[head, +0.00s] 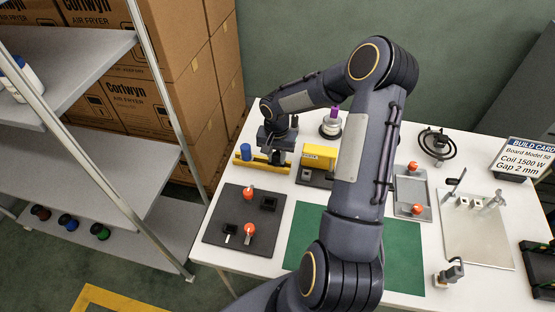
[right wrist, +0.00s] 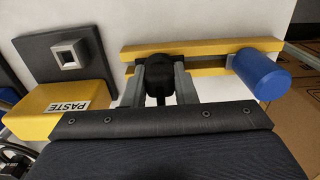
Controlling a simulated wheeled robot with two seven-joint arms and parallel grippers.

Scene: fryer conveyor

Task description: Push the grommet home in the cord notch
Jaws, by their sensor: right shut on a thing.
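My right gripper (head: 277,157) is at the yellow rack (head: 243,163) at the back left of the table. In the right wrist view its two grey fingers (right wrist: 158,88) are shut on a small black piece (right wrist: 160,80). The piece sits in front of or between the rack's yellow bars (right wrist: 205,47); I cannot tell whether it touches them. I cannot tell for sure that this piece is the grommet. I cannot make out the cord notch in either view. A blue cylinder (right wrist: 257,74) is at the rack's end, beside the gripper. My left gripper is not in view.
A yellow PASTE block (head: 319,156) stands close right of the gripper, by a dark plate with a small square socket (right wrist: 68,54). A dark mat (head: 222,222) with orange-topped parts lies in front. A green mat (head: 309,239) lies partly under my arm. Shelving (head: 120,165) stands left.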

